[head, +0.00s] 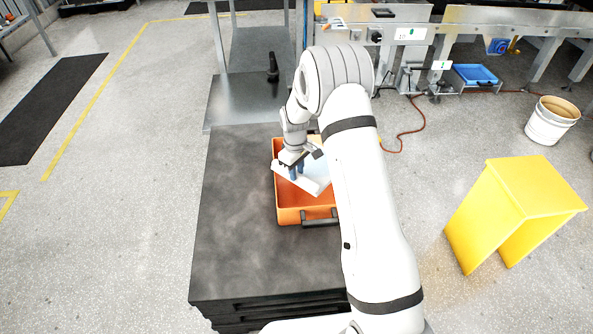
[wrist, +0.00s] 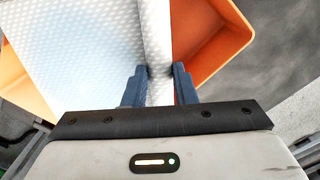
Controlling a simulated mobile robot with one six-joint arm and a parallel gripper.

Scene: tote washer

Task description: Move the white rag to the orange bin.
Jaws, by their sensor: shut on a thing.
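The white rag (head: 310,177) is in my gripper (head: 297,172), over the orange bin (head: 289,215) in the head view. In the wrist view, the blue fingers of my gripper (wrist: 160,84) are shut on a raised fold of the rag (wrist: 75,45), which has a dimpled texture. The rag spreads to the left of the fingers and covers much of the bin's opening. The orange bin (wrist: 208,40) shows on both sides of the rag. I cannot tell whether the rag touches the bin's floor. My arm hides the bin's right side in the head view.
The bin sits on a dark stacked platform (head: 245,260) with bare room in front and to the left. A metal table (head: 240,100) stands behind it. A yellow stand (head: 510,205), a white bucket (head: 551,121) and a blue tray (head: 476,74) are to the right.

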